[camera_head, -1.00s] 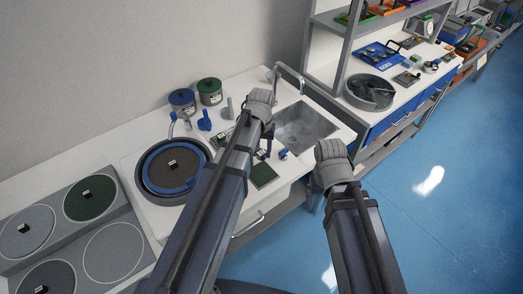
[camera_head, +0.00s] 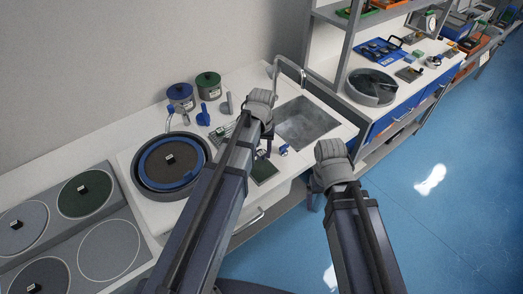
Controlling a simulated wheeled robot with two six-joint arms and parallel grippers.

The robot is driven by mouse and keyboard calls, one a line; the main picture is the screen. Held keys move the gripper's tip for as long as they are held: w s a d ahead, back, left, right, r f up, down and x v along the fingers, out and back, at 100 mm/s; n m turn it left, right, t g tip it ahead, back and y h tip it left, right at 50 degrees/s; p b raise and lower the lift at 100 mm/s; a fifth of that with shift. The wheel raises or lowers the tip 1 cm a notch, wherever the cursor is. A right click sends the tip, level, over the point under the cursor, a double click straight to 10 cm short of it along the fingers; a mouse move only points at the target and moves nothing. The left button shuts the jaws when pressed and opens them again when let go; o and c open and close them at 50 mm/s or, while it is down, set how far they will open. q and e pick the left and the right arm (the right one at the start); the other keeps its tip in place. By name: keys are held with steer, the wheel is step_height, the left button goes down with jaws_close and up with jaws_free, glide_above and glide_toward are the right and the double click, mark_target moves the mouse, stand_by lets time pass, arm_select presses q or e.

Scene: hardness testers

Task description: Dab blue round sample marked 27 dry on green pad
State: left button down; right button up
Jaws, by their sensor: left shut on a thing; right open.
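The dark green pad (camera_head: 265,173) lies near the front edge of the white counter, left of the sink. My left gripper (camera_head: 266,142) is shut just behind the pad, pointing down. What it holds is mostly hidden by the wrist and arm, and I cannot read a 27 anywhere. A small blue-and-white piece (camera_head: 284,149) is on the counter right of the pad; I cannot tell what it is. My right gripper (camera_head: 315,198) is open and empty, in front of the counter edge; its fingers are largely hidden behind its wrist.
A metal sink (camera_head: 305,124) with a tall faucet (camera_head: 290,72) lies right of my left gripper. A blue-ringed round polishing wheel (camera_head: 150,178) stands to the left. A blue jar (camera_head: 181,96) and a green jar (camera_head: 208,86) stand at the back. Grinding discs (camera_head: 108,250) lie at lower left.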

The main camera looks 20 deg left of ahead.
mark_target(261, 169)
arm_select(q)
steer(key=shift+s, duration=0.1)
step_height(261, 169, down, 6)
steer(key=b, duration=0.5)
steer(key=shift+r+b, duration=0.2)
steer(key=shift+b, duration=0.2)
steer(key=shift+f+b, duration=0.6)
stand_by(1.2)
steer(key=shift+r, duration=0.1)
stand_by(2.7)
step_height(261, 169, up, 7)
steer(key=p, duration=0.7)
stand_by(0.7)
